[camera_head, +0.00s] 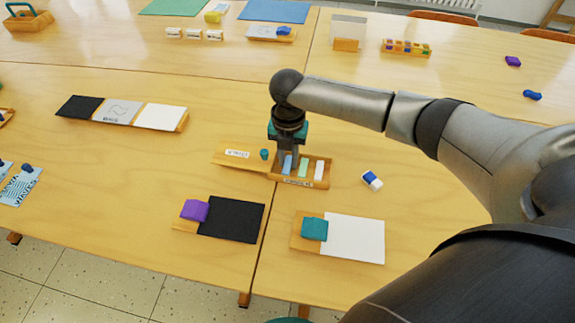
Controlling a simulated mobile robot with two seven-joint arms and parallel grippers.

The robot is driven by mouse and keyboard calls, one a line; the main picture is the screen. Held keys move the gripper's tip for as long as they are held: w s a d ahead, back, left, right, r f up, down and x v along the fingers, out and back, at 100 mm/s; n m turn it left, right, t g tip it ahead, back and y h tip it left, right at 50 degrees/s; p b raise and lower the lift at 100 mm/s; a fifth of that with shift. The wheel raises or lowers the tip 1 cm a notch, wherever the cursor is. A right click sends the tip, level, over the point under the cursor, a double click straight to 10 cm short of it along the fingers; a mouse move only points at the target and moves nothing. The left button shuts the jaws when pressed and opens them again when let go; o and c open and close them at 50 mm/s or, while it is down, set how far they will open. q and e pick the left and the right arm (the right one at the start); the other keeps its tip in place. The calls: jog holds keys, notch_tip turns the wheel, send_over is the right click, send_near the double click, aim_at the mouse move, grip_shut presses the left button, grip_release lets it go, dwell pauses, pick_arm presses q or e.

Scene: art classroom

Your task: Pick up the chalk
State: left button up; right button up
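A wooden tray (325,182) stands near the middle of the tables. It holds a blue chalk-like stick (287,168), a green one (303,168) and a white one (319,170), side by side in slots. My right gripper (284,162) points straight down at the tray's left end, at the blue stick. Its fingers partly hide that stick, and I cannot tell whether they touch or grip it. A wooden board (225,158) with a label that seems to read "CHALK" adjoins the tray on the left. A small teal piece (264,154) is on it. My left gripper is out of view.
A blue-and-white eraser (372,181) lies right of the tray. In front are a black sheet (232,219) with a purple block (194,211) and a white sheet (355,239) with a teal block (314,229). My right arm covers much of the right side.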

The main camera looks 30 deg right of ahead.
grip_shut()
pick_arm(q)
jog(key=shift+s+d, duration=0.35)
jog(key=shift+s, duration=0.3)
pick_arm(e)
notch_tip(320, 180, up, 12)
jog(key=p, duration=0.4)
notch_tip(320, 180, up, 8)
jog(key=p, duration=0.1)
send_over(288, 162)
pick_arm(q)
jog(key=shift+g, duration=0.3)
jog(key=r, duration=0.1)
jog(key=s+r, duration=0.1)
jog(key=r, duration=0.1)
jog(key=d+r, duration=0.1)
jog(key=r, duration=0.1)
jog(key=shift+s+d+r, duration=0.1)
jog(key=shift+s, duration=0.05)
pick_arm(e)
jog(key=shift+c, duration=0.3)
grip_release()
grip_shut()
